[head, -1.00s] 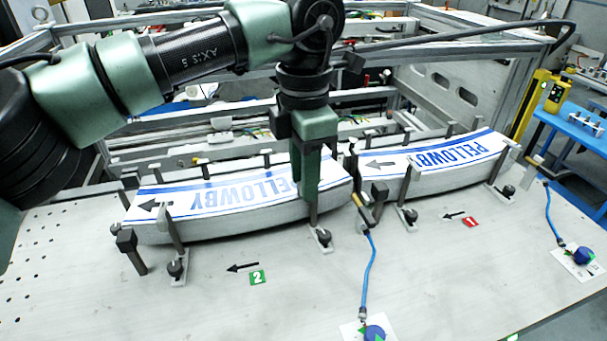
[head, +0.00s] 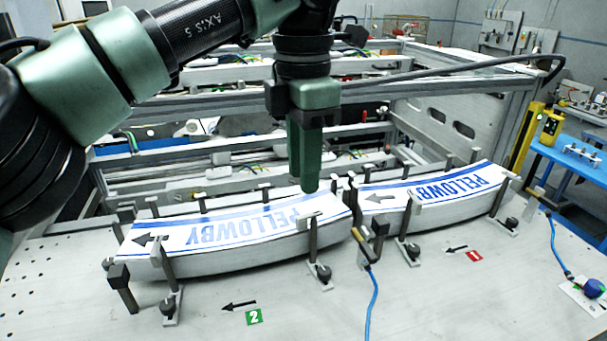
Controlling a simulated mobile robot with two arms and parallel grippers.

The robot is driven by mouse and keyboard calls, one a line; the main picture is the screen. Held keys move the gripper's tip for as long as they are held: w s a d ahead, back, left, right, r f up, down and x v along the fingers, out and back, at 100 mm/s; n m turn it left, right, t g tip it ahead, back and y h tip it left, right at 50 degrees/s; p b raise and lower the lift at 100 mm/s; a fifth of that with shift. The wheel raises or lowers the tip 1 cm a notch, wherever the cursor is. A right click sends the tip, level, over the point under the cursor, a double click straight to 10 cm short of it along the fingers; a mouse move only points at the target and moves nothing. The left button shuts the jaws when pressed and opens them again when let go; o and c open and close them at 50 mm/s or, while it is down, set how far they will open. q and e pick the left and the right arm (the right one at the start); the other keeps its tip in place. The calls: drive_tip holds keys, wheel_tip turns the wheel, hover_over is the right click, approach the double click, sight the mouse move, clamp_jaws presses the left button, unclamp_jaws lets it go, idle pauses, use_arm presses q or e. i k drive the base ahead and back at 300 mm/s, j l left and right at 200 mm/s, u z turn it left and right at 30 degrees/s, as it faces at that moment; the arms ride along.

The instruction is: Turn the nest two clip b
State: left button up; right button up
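Nest two is the left curved grey nest (head: 215,262), by the green "2" tag (head: 254,317). A white label with blue PELLOWBY print (head: 235,228) lies on it. Two posts with dark knobs stand along its front: a left clip (head: 167,262) and a right clip (head: 313,243). The right clip's short top bar seems to lie over the label's front edge. I cannot read which clip is b. My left gripper (head: 311,188) points down above the right end of nest two, behind and above the right clip, apparently apart from it. Its fingers are side-on, so their gap is hidden. My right gripper is out of view.
Nest one (head: 455,213), by the red "1" tag (head: 473,255), adjoins at right with a similar label and clips. A blue hose (head: 372,305) with a brass fitting hangs at the front between nests. The front plate (head: 400,310) is mostly bare.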

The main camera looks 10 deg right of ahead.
sight(156, 257)
drive_tip(key=k, duration=2)
